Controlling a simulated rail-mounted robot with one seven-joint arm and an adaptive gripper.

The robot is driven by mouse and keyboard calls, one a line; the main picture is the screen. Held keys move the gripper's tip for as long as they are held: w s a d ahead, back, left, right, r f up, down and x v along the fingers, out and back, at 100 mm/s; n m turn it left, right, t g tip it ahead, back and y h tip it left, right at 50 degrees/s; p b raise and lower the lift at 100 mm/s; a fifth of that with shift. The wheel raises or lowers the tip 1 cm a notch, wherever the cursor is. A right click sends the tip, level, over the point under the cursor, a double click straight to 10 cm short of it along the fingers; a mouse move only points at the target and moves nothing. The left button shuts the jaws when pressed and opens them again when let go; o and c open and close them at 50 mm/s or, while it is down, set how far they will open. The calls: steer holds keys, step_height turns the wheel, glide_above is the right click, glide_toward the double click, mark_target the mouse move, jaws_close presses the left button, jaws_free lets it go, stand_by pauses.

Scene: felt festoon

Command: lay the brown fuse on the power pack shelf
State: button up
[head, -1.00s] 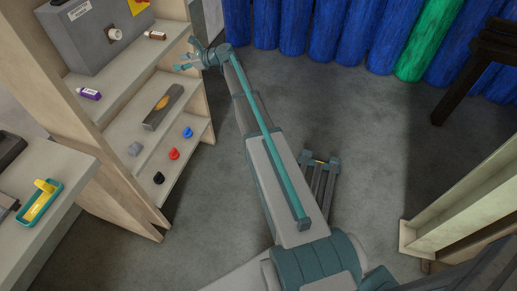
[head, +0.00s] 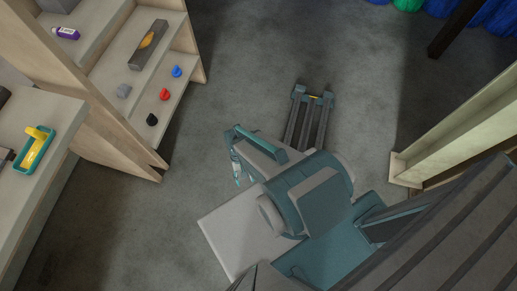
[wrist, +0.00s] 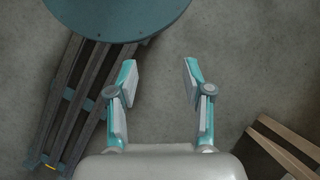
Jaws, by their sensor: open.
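My gripper (wrist: 158,66) is open and empty in the wrist view, over bare grey floor. In the head view it is only a small teal shape (head: 237,170), well to the right of the shelves. The power pack shelf (head: 92,32) is the upper one at the top left, partly cut off by the picture edge. Only the lower edge of the grey power pack (head: 58,4) shows on it. A small purple container (head: 66,33) lies on the same shelf. I see no brown fuse in either view now.
The lower shelf holds a grey block with an orange part (head: 147,45) and blue (head: 176,71), red (head: 164,94) and black (head: 152,119) knobs. A teal tray (head: 35,150) is on the left counter. Open floor (head: 220,60) lies right of the shelves.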

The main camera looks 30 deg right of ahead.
steer(key=s+d+n+g+h, duration=0.1)
steer(key=s+d+n, duration=0.1)
steer(key=s, duration=0.5)
steer(key=shift+s+r+n+h, duration=0.3)
steer(key=shift+r+n, duration=0.15)
steer(key=shift+n, duration=0.05)
